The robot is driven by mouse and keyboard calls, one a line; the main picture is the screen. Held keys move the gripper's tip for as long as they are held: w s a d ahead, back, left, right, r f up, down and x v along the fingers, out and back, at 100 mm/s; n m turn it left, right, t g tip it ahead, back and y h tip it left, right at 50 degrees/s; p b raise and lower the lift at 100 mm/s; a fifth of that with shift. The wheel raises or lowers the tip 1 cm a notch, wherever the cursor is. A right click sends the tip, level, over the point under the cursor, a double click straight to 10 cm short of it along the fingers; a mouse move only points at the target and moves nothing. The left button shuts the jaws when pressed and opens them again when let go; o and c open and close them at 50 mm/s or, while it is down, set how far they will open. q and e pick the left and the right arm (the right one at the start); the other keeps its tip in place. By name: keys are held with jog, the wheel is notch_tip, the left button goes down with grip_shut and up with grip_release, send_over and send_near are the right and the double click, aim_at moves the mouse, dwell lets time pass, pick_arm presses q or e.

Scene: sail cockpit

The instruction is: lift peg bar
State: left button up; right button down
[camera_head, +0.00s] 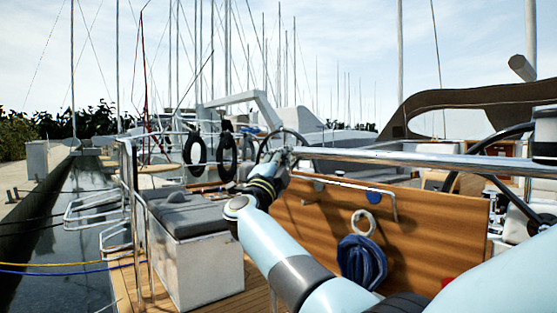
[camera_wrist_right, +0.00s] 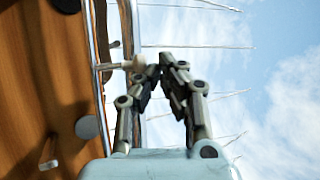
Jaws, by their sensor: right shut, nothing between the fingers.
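A thin pale metal bar (camera_head: 345,184) runs along the upper part of the brown wooden panel (camera_head: 440,225) and bends down at its right end; it looks like the peg bar, but I cannot be sure. My right gripper (camera_head: 284,156) is beyond the panel's upper left corner, small and partly lost against the rail. In the wrist view my right gripper (camera_wrist_right: 165,68) is shut and empty, fingertips close together. Just left of them a pale round-ended peg (camera_wrist_right: 138,62) sticks out from a metal bar (camera_wrist_right: 93,40). Whether finger and peg touch is unclear. My left gripper is out of view.
A thick metal rail (camera_head: 400,159) crosses above the panel. A blue rope coil (camera_head: 361,262) hangs on the panel below a pale ring (camera_head: 363,221). A grey-cushioned white box (camera_head: 207,270) stands at left. A dark steering wheel (camera_head: 510,205) is at right.

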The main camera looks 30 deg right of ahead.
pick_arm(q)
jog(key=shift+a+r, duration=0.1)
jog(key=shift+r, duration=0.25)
pick_arm(e)
jog(key=shift+w+d+r, duration=0.1)
jog(key=shift+d+r, duration=0.2)
jog(key=shift+d, duration=0.45)
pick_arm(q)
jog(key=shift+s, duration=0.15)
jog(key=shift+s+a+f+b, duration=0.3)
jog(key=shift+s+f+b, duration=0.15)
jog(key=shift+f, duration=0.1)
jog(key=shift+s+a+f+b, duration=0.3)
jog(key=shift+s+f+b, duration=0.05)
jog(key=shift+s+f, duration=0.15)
pick_arm(e)
jog(key=s+a, duration=0.7)
jog(key=a, duration=0.5)
jog(key=shift+r, duration=0.3)
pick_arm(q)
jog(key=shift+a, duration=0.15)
pick_arm(e)
jog(key=shift+s, duration=0.15)
